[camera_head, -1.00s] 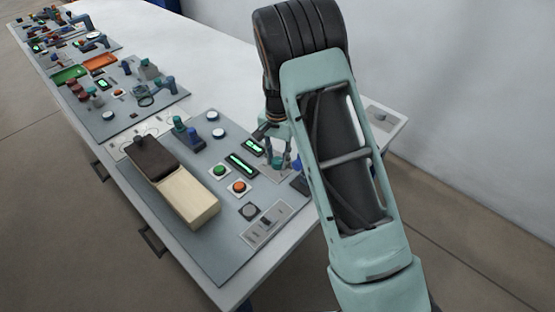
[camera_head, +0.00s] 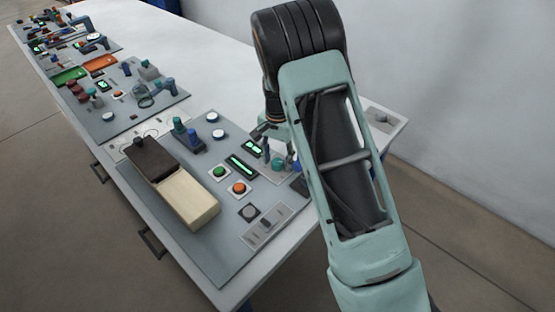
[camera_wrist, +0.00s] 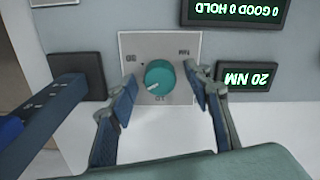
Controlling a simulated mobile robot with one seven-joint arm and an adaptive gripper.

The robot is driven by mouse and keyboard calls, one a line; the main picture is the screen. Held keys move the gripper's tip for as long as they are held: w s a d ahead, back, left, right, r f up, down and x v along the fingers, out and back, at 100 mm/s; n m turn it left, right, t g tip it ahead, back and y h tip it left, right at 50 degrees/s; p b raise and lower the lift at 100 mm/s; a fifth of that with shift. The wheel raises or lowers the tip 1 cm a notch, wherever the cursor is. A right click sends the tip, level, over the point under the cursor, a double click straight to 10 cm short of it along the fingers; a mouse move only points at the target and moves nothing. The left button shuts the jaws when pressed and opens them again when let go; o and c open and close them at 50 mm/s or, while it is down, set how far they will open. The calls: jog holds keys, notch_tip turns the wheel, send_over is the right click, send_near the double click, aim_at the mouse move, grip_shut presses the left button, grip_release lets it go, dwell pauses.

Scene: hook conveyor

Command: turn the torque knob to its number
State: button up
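The teal torque knob (camera_wrist: 159,77) sits on a square light plate (camera_wrist: 190,101) with small dark markings, seen upside down in the wrist view. Its white pointer line points to the lower left there. A small display (camera_wrist: 247,77) beside the plate reads 20 NM, upside down. My gripper (camera_wrist: 164,87) is open, with one finger on each side of the knob and a visible gap to each. In the head view the knob (camera_head: 278,164) shows small below my gripper (camera_head: 279,157), partly hidden by it.
A longer display (camera_wrist: 236,10) reads 0 GOOD 0 HOLD. Green (camera_head: 219,171) and orange (camera_head: 238,188) buttons and a brown-and-cream box (camera_head: 188,199) stand on the panel.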

aim_at(277, 162)
notch_tip(277, 162, up, 12)
dwell(0.6)
dwell(0.4)
